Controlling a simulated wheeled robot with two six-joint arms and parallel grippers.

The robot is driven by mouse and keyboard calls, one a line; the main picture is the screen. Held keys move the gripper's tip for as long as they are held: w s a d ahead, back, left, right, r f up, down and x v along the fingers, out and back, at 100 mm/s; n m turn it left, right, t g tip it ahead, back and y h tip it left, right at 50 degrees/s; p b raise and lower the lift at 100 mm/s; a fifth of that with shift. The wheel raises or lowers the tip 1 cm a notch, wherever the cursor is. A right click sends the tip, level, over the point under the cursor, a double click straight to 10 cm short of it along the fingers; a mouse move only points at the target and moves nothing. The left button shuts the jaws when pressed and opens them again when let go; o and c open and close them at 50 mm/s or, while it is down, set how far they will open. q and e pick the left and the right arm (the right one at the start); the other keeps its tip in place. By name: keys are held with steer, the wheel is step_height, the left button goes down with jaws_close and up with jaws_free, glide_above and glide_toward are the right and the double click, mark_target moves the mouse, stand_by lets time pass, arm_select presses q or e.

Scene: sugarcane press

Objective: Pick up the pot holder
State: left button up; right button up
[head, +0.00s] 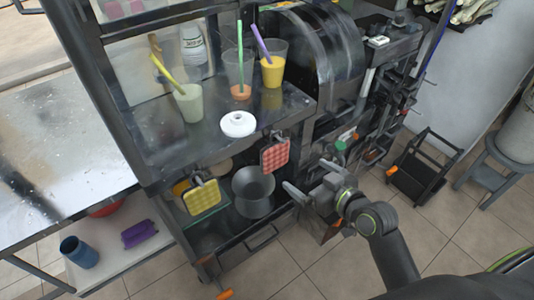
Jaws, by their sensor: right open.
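A red quilted pot holder (275,155) hangs on the front edge of the dark counter (195,143). A yellow quilted pot holder (202,198) hangs further left on the same front edge. My right gripper (306,178) is in front of the machine, a little to the right of and below the red pot holder. Its two fingers are spread, with nothing between them, and it looks apart from the red pot holder. My left gripper is not in view.
Cups with drinks and straws (273,66) and a white lid-like disc (238,124) stand on the counter. A grey pot (254,190) is on the shelf below. The press machinery is right of the counter. A black open frame (423,165) and a grey stool (490,172) stand further right.

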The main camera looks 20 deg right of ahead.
glide_toward(277, 157)
steer(key=w, duration=0.2)
steer(key=x, duration=0.2)
steer(key=p+x, duration=0.1)
steer(key=x, duration=0.2)
steer(key=shift+s+f, duration=0.1)
steer(key=shift+f, duration=0.1)
steer(key=shift+w+a+f, duration=0.15)
steer(key=shift+w+f, duration=0.1)
steer(key=shift+w, duration=0.2)
steer(key=shift+w+a, duration=0.2)
steer(key=shift+w, duration=0.2)
steer(key=p+x, duration=0.1)
steer(key=x, duration=0.2)
steer(key=shift+a+f, duration=0.1)
steer(key=shift+a, duration=0.15)
steer(key=shift+w+a+f, duration=0.15)
steer(key=shift+w+f, duration=0.05)
steer(key=shift+w, duration=0.3)
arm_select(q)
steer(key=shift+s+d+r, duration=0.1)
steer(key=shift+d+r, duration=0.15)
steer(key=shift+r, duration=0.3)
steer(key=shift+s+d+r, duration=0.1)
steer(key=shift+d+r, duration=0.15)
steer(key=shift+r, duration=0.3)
arm_select(e)
steer(key=c, duration=0.8)
